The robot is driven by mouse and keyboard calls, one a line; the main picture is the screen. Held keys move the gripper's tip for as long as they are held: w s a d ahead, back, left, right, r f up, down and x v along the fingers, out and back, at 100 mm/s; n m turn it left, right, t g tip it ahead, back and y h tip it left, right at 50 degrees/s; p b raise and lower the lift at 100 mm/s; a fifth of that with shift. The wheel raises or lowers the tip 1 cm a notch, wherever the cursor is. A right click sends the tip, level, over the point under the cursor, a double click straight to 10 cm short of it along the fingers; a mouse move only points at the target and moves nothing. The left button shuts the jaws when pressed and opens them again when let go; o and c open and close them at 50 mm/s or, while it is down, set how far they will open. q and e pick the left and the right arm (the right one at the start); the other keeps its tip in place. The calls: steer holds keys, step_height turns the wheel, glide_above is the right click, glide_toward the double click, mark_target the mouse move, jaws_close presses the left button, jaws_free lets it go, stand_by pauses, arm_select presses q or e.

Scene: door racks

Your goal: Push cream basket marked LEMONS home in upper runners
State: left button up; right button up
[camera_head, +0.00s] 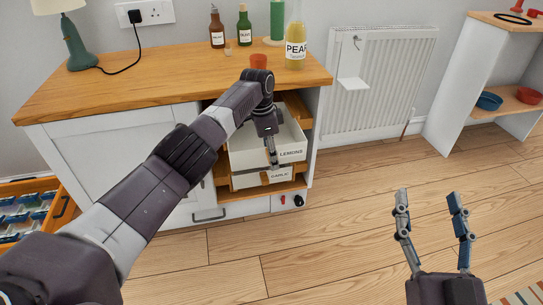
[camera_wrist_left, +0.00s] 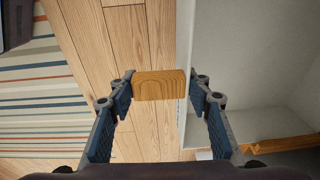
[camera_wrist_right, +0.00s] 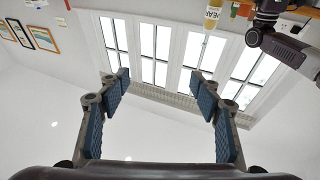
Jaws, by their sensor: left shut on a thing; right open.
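The cream basket marked LEMONS (camera_head: 293,144) sits in the open bay of the cabinet, above another cream basket marked GARLIC (camera_head: 280,175), and sticks out at the front. A wooden runner (camera_head: 297,108) shows beside its right side. My left gripper (camera_head: 272,155) reaches down at the basket's front. My arm hides the basket's left and rear parts. My right gripper (camera_head: 433,215) is open and empty over the floor.
The wooden worktop (camera_head: 150,80) above carries a lamp (camera_head: 78,45), bottles and an orange cup (camera_head: 258,61). A radiator (camera_head: 385,85) and a white shelf unit (camera_head: 490,75) stand to the right. An open drawer (camera_head: 62,206) is at left.

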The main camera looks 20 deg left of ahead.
steer(key=s+r+t+y+b, duration=0.1)
steer(key=s+r+t, duration=0.2)
steer(key=r, duration=0.4)
steer(key=shift+s+t, duration=0.3)
steer(key=shift+t, duration=0.2)
stand_by(1.0)
stand_by(0.4)
